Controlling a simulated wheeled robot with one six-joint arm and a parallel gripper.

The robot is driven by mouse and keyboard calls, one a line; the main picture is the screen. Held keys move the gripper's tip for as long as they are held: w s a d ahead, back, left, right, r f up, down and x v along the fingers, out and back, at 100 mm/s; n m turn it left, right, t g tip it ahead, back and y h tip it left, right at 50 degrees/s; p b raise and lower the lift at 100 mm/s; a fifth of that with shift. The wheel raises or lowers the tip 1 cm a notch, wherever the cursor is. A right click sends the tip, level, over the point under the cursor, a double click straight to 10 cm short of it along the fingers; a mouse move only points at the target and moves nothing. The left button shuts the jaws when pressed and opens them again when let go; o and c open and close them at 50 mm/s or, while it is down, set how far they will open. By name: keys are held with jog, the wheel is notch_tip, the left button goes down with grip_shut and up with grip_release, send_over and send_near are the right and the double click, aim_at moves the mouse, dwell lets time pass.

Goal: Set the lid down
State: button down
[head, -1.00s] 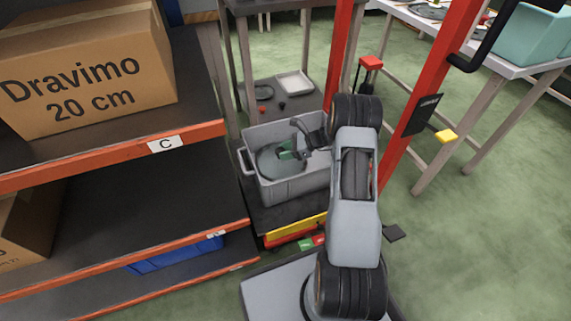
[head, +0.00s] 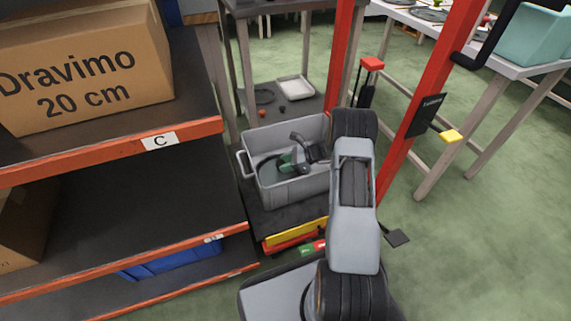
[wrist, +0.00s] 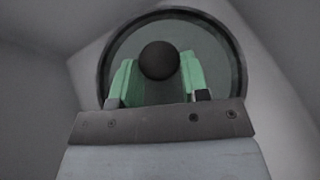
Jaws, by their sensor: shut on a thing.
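The lid (wrist: 222,58) is a round glass disc with a dark rim and a dark round knob (wrist: 159,60). In the wrist view my gripper (wrist: 158,75) has its green fingers shut on the knob. In the head view the lid (head: 262,168) is down inside a grey tote (head: 318,188), partly hidden by my gripper (head: 288,164) and the tote's near wall. Pale grey tote walls surround the lid in the wrist view. I cannot tell whether the lid touches the tote's floor.
The tote stands on a dark platform (head: 262,222) beside an orange-edged shelf (head: 120,153) holding a Dravimo box (head: 90,70).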

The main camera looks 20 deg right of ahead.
jog(key=c, duration=0.6)
grip_release()
jog(key=shift+r, duration=0.25)
jog(key=p+v, duration=0.5)
jog(key=v, duration=0.6)
jog(key=s+a+r+n+g+h, duration=0.2)
jog(key=s+a+r+n, duration=0.3)
jog(key=r, duration=0.3)
jog(key=s+a+r+n+g+h, duration=0.3)
jog(key=a+r+n, duration=0.3)
jog(key=r, duration=0.1)
jog(key=shift+s+a+r+n+t+h, duration=0.5)
jog(key=shift+s+a+r+n+h, duration=0.5)
jog(key=shift+s+n, duration=1.15)
jog(key=shift+s+a+r+n+t+h, duration=0.5)
jog(key=shift+s+a+r+n+h, duration=0.5)
jog(key=shift+s+n, duration=1.1)
jog(key=shift+s+a+r+n+t+h, duration=0.6)
jog(key=shift+s+r+n+h, duration=0.7)
jog(key=shift+s, duration=1.45)
